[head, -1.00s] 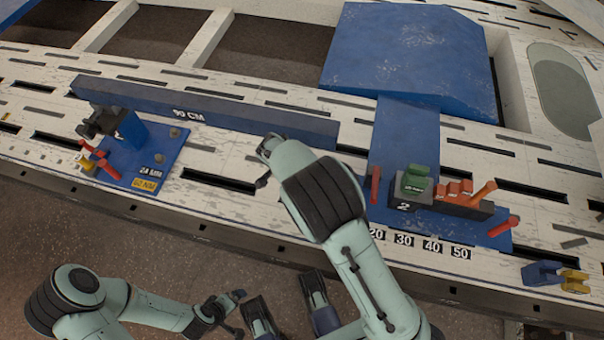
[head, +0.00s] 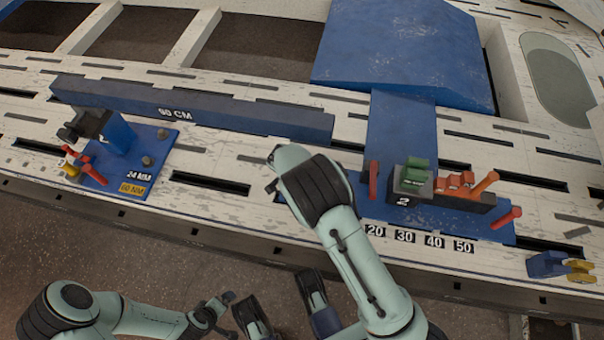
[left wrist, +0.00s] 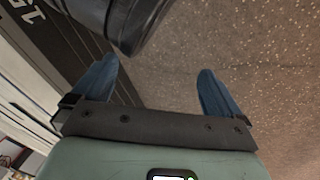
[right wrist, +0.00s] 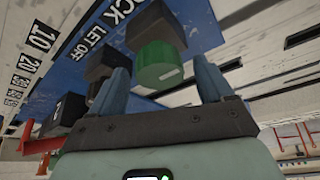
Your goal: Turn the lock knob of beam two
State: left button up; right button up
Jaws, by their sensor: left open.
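The lock knob of beam two looks to be the green cylinder (right wrist: 158,62) in the right wrist view. It stands beside dark blocks on a blue plate lettered LOCK and LET OFF. My right gripper (right wrist: 161,68) is open, with its fingers apart on either side of the knob; I cannot tell whether they touch it. In the head view my arm hides this knob and the gripper. Beam two (head: 401,130) is the blue beam behind the block marked 2 (head: 403,202). My left gripper (head: 277,288) is open and empty over the floor in front of the bench.
Near the 2 block are a green piece (head: 414,172), orange levers (head: 485,182) and red handles (head: 374,180). A 90 CM beam (head: 180,108) lies behind; a blue fixture (head: 118,137) with red and yellow handles stands left. Blue and yellow hardware (head: 560,267) sits front right.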

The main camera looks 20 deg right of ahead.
jog(key=c, duration=1)
pick_arm(q)
jog(key=shift+r, duration=0.1)
